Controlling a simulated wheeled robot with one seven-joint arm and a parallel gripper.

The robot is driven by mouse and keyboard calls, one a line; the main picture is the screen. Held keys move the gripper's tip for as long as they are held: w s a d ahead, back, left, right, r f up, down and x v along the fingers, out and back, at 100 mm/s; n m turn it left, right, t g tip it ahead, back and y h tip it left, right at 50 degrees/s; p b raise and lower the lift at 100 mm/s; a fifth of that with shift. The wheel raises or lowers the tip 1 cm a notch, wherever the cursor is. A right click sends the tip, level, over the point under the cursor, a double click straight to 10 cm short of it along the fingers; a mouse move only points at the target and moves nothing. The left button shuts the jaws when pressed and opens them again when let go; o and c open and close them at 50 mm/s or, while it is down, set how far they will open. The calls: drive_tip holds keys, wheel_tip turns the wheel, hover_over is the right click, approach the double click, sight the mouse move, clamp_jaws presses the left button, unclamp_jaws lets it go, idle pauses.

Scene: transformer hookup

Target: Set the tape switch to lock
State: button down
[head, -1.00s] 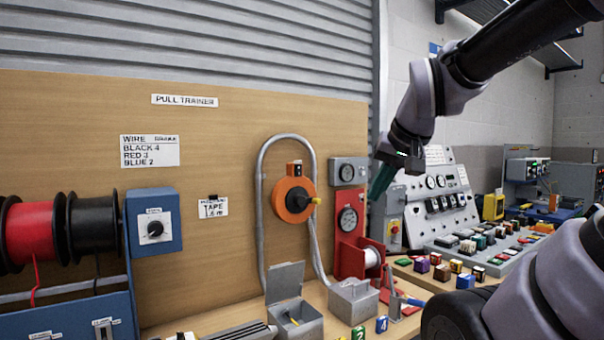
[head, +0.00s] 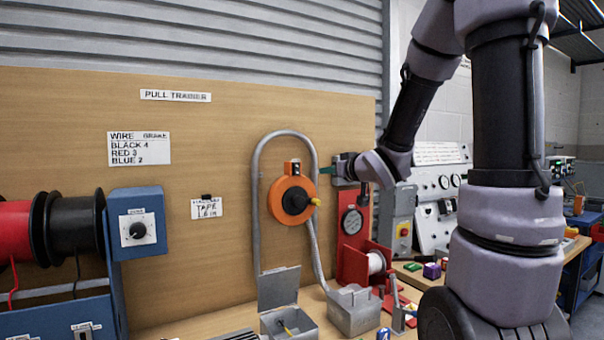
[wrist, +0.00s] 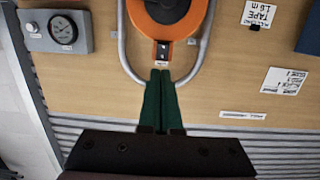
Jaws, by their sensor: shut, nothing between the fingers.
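The orange tape reel (head: 292,200) hangs on the wooden board inside a grey conduit loop, with a black hub and a yellow tape end at its right. The tape switch (head: 292,167) is a small dark block on top of the reel. It also shows in the wrist view (wrist: 162,50), with a pale label beside it too small to read. My gripper (head: 325,170) points left at the switch from the right. In the wrist view my green fingers (wrist: 161,74) are together and empty, their tips close to the switch label. I cannot tell whether they touch. The switch's setting is not clear.
The conduit loop (head: 256,210) runs around the reel, close to my fingers. Grey boxes (head: 352,312) stand on the bench below.

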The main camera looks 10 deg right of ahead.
sight(298, 173)
drive_tip(key=shift+w+a, duration=0.15)
drive_tip(key=shift+a, duration=0.05)
drive_tip(key=x, duration=1.4)
drive_tip(key=shift+a+r, duration=0.1)
drive_tip(key=shift+r, duration=0.05)
drive_tip(key=shift+w, duration=0.15)
